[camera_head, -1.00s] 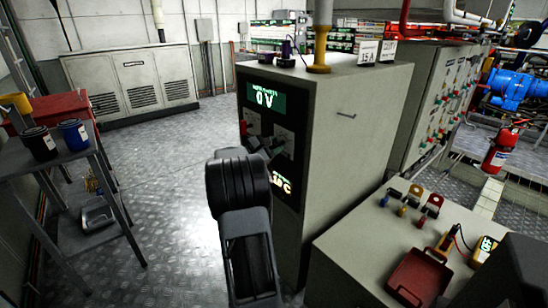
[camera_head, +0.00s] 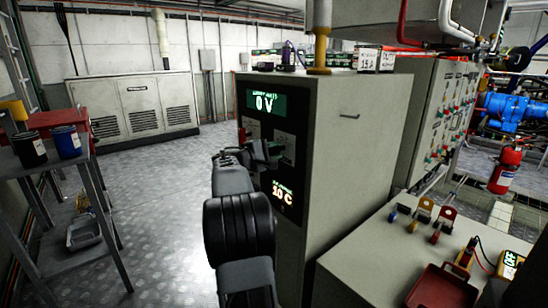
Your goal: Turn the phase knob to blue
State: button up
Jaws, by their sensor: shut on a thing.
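A grey cabinet (camera_head: 340,150) has a dark front panel with a green display (camera_head: 266,102) reading "0 V" and a lower display (camera_head: 282,192) reading "10 C". Between them is a light dial plate (camera_head: 287,146), partly behind my gripper (camera_head: 270,152). My gripper is at this plate and is shut on a small knob there. The knob is hidden by the jaws, so its pointer and any blue mark cannot be made out. A second control with a reddish part (camera_head: 242,135) shows at the panel's left edge.
A bench (camera_head: 360,260) at front right holds padlocks (camera_head: 424,210), a red tray (camera_head: 442,288) and a meter (camera_head: 509,264). A side table (camera_head: 60,160) with two jars stands at left. The floor (camera_head: 165,205) between is clear.

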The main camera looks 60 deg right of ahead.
dwell(0.4)
jog(key=o, duration=0.9)
jog(key=p+v, duration=0.2)
jog(key=v, duration=1.2)
jog(key=shift+d, duration=0.1)
